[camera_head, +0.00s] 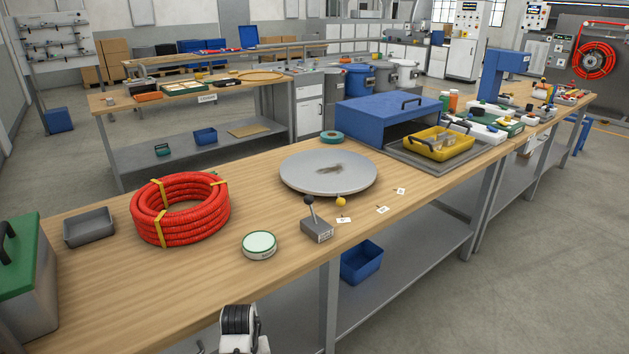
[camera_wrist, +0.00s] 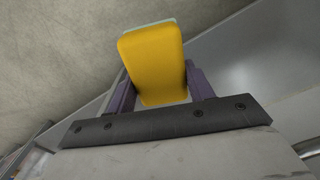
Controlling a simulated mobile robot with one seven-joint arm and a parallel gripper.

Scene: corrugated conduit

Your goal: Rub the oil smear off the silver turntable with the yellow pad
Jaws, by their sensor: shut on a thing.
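The silver turntable (camera_head: 305,182) is a flat round disc on the wooden bench in the head view. In the wrist view my gripper (camera_wrist: 162,88) is shut on the yellow pad (camera_wrist: 152,60), with a purple finger on each side. A thin pale green layer shows along the pad's far edge. Behind the pad I see a grey floor-like surface and a grey strip, not the turntable. The gripper's fingers and the pad do not show in the head view.
A small grey box with a black-knobbed lever (camera_head: 316,229) and a yellow knob (camera_head: 341,201) stand at the turntable's front edge. A red conduit coil (camera_head: 180,208), a round tin (camera_head: 259,245) and a teal tape roll (camera_head: 332,137) are nearby. A blue machine (camera_head: 385,117) stands behind right.

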